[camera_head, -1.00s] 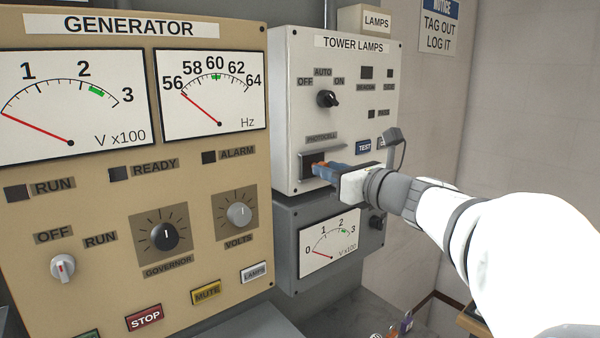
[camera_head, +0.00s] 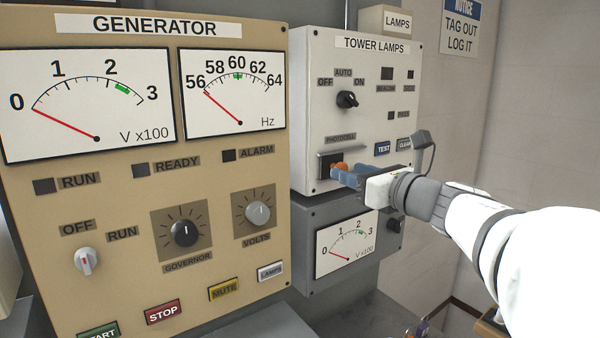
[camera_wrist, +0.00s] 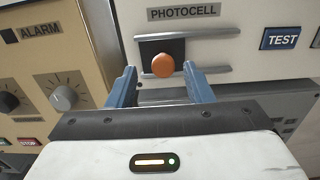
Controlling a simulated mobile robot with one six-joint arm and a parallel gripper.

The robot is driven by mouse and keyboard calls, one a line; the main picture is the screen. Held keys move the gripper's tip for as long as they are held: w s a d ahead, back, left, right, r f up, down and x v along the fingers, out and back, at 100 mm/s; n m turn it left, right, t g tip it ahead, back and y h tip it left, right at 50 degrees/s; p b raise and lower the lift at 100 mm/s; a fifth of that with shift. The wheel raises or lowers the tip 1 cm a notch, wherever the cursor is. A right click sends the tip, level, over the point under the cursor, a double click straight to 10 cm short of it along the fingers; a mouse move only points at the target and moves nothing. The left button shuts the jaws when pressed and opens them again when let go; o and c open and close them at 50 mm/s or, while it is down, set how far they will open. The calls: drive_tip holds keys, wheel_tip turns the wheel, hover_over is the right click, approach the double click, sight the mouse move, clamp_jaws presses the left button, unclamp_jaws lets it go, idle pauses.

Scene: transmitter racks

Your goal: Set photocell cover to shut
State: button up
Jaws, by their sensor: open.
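The photocell cover is at the lower left of the white tower lamps panel, under the PHOTOCELL label. In the wrist view I see a dark square (camera_wrist: 149,48) at the left part of two horizontal rails, with a round orange knob (camera_wrist: 163,65) in front of it. I cannot tell whether the dark square is the cover or the window behind it. The knob also shows in the head view (camera_head: 341,168). My gripper (camera_wrist: 158,80) is open, its blue fingers on either side of the knob with gaps. It also reaches the panel from the right in the head view (camera_head: 342,176).
The tan generator panel (camera_head: 120,215) stands close on the left with its knobs and buttons. TEST (camera_head: 383,149) and CLEAR buttons sit right of the cover. A grey meter box (camera_head: 347,240) is below. The rails (camera_wrist: 210,69) extend right of the dark square.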

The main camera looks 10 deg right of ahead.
drive_tip(key=v, duration=0.6)
drive_tip(key=shift+b, duration=0.4)
drive_tip(key=shift+s, duration=0.1)
drive_tip(key=s+a+f+n+g+h, duration=0.1)
drive_tip(key=s+a+f+n+g, duration=0.35)
drive_tip(key=f+n, duration=0.35)
drive_tip(key=s+a+f+n+g, duration=0.3)
drive_tip(key=a+f+n+g, duration=0.25)
drive_tip(key=f, duration=0.45)
drive_tip(key=s+d+f+n+g+h, duration=0.3)
drive_tip(key=s+f+n+h, duration=0.4)
drive_tip(key=n, duration=1)
wheel_tip(320, 180, down, 4)
drive_tip(key=shift+s+d+f, duration=0.15)
drive_tip(key=shift+s+d, duration=0.1)
drive_tip(key=shift+s, duration=0.8)
